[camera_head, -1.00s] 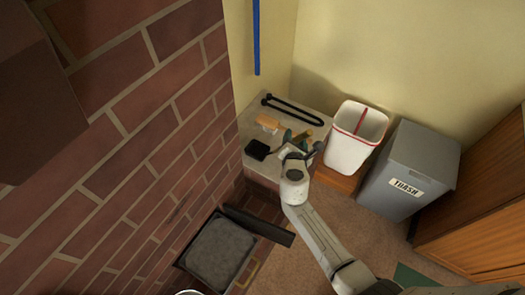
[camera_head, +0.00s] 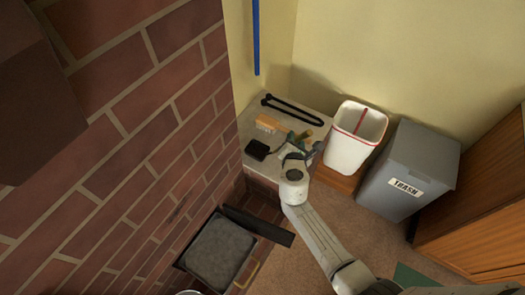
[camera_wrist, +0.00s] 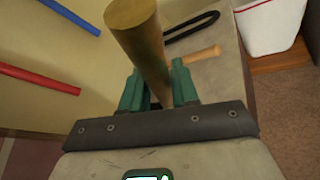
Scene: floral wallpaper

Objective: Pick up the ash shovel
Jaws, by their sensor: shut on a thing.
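The ash shovel's black pan (camera_head: 257,149) lies at the left front of the pale ledge in the head view, with a dark stem running right toward my gripper (camera_head: 300,140). In the wrist view, my gripper (camera_wrist: 157,88) has its green fingers shut on a thick wooden handle (camera_wrist: 137,32), which appears to be the shovel's. The handle stands between the fingers and rises toward the camera. The join between handle and pan is hidden, and I cannot tell whether the pan touches the ledge.
A brush (camera_head: 268,123) and black tongs (camera_head: 292,108) lie behind on the ledge (camera_head: 247,118). A white bin (camera_head: 350,150) and a grey trash can (camera_head: 412,165) stand to the right. The brick wall (camera_head: 140,130) closes the left side.

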